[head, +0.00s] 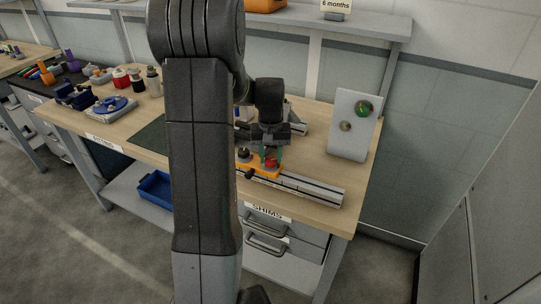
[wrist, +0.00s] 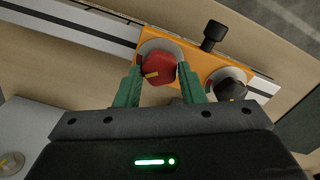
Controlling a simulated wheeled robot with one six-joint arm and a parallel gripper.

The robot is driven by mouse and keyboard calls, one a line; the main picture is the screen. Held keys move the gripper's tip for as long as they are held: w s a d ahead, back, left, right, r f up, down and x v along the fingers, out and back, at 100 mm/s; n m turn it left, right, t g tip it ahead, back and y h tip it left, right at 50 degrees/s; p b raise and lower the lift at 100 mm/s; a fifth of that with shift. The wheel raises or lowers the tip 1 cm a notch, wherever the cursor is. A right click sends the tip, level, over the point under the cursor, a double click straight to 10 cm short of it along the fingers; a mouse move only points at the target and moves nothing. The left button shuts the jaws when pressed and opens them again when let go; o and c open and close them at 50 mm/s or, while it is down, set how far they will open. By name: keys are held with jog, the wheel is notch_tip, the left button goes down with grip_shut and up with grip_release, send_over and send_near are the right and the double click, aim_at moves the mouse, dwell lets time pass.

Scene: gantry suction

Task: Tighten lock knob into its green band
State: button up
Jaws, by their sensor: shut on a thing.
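A red knob (wrist: 158,68) with a yellow mark sits on a pale round base on the orange carriage (wrist: 185,50). My gripper (wrist: 160,82) has its two green fingers on either side of the red knob, shut on it. In the head view, my gripper (head: 271,153) reaches down from above to the red knob (head: 270,163) on the orange carriage (head: 264,172). A black knob (wrist: 231,89) on a grey disc stands beside it on the carriage. A black side knob (wrist: 214,35) sticks out from the carriage edge. No green band can be made out around the red knob.
The carriage rides on a metal rail (head: 315,190) along the bench front. An upright grey panel (head: 347,142) with a green round part (head: 363,108) stands at the right. A blue fixture (head: 112,106) and bottles (head: 153,82) are at the left. The rail's right end is clear.

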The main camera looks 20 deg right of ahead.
aim_at(271, 159)
jog(key=o, duration=1)
jog(key=shift+r, duration=0.15)
notch_tip(271, 159, up, 14)
jog(key=shift+f+b, duration=0.25)
jog(key=shift+b, duration=0.05)
jog(key=shift+f, duration=0.15)
notch_tip(271, 159, down, 14)
jog(key=shift+r+p, duration=0.15)
jog(key=shift+p, duration=0.2)
jog(key=shift+r+n, duration=0.1)
jog(key=shift+n, duration=0.3)
